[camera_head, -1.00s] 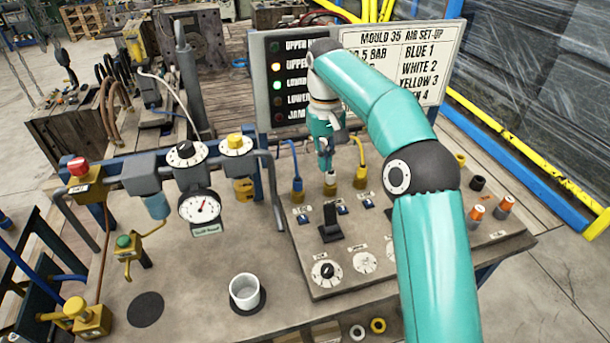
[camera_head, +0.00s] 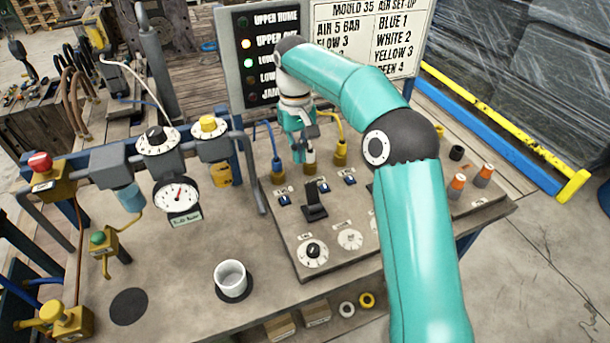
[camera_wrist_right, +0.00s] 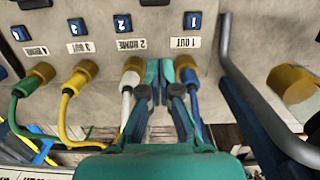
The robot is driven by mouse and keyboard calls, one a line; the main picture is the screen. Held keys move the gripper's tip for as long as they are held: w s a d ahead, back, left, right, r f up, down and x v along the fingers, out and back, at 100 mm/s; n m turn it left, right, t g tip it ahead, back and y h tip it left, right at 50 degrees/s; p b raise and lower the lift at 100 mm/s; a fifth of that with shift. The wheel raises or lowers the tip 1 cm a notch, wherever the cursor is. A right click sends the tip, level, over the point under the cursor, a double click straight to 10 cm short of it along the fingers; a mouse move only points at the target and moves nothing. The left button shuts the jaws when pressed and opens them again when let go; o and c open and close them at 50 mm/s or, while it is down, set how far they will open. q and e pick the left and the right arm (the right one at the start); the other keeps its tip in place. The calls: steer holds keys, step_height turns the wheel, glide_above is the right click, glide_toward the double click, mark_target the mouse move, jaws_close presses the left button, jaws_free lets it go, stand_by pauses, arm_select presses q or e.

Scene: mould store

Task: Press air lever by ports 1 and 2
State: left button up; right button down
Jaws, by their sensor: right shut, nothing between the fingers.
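The black air lever (camera_head: 314,203) stands up from the sloping panel, just in front of ports 1 and 2. The blue-hosed plug of port 1 (camera_head: 277,172) and the white plug of port 2 (camera_head: 310,160) stand behind it. My right gripper (camera_head: 298,158) points down behind the lever, apart from it. In the right wrist view, its shut, empty fingertips (camera_wrist_right: 160,72) lie between the white plug (camera_wrist_right: 130,72) and the blue hose's plug (camera_wrist_right: 187,70). I cannot tell whether they touch either plug. The lever is not clearly seen there. My left gripper is out of view.
The yellow plug (camera_head: 340,152) stands beside the white one. Small numbered blue switches (camera_head: 350,179) and dials (camera_head: 313,252) sit on the panel. A grey bar (camera_wrist_right: 240,80) runs beside port 1. A white cup (camera_head: 231,277) stands on the bench at the left.

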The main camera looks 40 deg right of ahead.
mark_target(313, 198)
steer(key=f, duration=0.4)
steer(key=shift+s, duration=0.25)
steer(key=shift+s+a+f, duration=0.1)
steer(key=shift+s, duration=0.2)
steer(key=shift+s+a+r, duration=0.2)
steer(key=shift+s+r, duration=0.1)
steer(key=shift+s, duration=0.45)
steer(key=shift+s+a+r, duration=0.15)
steer(key=shift+s+r, duration=0.15)
steer(key=shift+s, duration=0.4)
steer(key=shift+w+a, duration=0.1)
steer(key=shift+a, duration=0.1)
